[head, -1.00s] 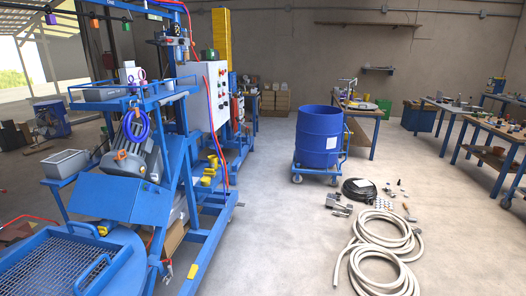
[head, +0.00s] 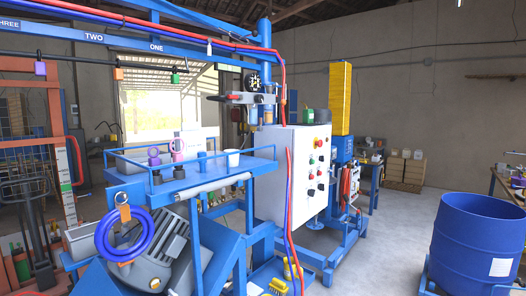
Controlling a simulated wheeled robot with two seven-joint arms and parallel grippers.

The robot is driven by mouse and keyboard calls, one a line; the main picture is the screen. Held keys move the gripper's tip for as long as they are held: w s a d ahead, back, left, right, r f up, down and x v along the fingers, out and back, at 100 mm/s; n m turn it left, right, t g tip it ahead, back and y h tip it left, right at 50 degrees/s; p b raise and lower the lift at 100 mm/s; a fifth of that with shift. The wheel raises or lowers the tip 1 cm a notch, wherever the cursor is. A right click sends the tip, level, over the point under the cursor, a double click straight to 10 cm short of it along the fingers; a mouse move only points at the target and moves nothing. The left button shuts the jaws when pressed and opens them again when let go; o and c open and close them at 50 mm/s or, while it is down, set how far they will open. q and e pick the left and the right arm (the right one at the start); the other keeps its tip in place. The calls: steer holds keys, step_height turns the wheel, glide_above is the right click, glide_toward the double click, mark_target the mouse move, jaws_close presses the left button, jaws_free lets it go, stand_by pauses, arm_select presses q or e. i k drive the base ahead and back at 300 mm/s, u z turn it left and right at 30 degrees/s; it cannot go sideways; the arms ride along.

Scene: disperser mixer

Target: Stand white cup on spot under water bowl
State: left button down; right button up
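A small white cup (head: 232,159) stands upright near the right end of a blue railed shelf (head: 180,180) on the blue machine. A small blue object (head: 202,160) stands to its left, and purple and pink ring-handled items (head: 177,150) are farther left on the same shelf. I cannot make out a water bowl or a spot under one in this view. Neither of my grippers shows.
A white control cabinet (head: 292,175) with buttons stands right of the shelf. Red and blue hoses (head: 289,215) hang in front of the cabinet. A blue drum (head: 478,240) stands at the right, with open floor (head: 390,240) before it.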

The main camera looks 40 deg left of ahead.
mark_target(233, 159)
steer(key=i, duration=1.75)
steer(key=u, duration=2.05)
steer(key=i, duration=0.8)
steer(key=z, duration=0.85)
